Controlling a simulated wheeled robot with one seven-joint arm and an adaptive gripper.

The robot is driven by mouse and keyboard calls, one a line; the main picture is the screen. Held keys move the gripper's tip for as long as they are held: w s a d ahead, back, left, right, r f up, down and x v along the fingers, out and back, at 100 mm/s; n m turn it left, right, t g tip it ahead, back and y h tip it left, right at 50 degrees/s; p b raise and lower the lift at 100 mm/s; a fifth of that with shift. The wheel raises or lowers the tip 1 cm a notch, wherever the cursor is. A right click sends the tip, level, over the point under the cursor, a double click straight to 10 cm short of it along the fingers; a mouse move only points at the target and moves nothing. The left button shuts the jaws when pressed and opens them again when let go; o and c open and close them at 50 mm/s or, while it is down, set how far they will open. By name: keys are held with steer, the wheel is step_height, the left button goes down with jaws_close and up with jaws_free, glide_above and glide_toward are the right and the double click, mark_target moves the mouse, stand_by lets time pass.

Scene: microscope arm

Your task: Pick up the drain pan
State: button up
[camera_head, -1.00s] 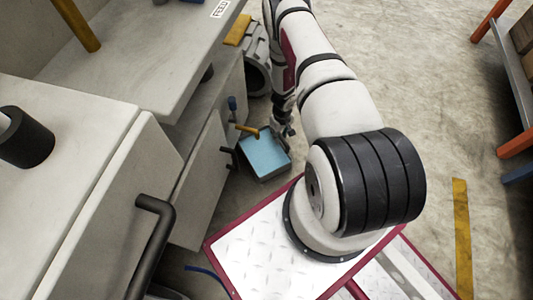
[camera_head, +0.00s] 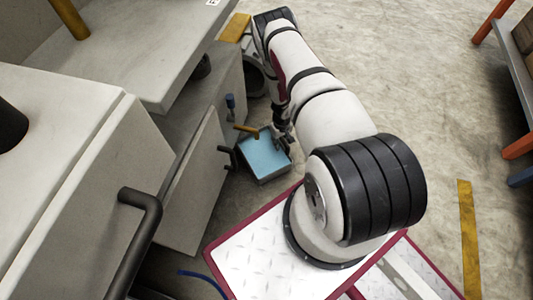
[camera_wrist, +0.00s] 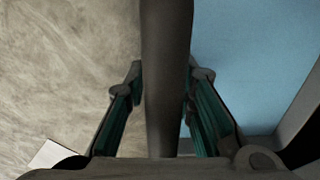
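The drain pan (camera_head: 264,159) is a shallow box with a light blue inside and grey walls, low beside the cabinet in the head view. In the wrist view its blue inside (camera_wrist: 250,60) fills the right, and a dark wall or rim runs up the middle. My gripper (camera_wrist: 162,115) is open, with one teal-padded finger on the floor side of that wall and the other on the inner side. A gap shows between the left finger and the wall. Whether the right finger touches the wall I cannot tell. In the head view my gripper (camera_head: 284,140) is at the pan's far right edge, partly hidden by my arm.
A grey cabinet (camera_head: 205,170) with dark handles stands close on the pan's left. Open concrete floor (camera_head: 430,80) lies to the right, with a shelf (camera_head: 513,70) at the far right.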

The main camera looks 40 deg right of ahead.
jaws_close()
steer(key=shift+r, duration=0.1)
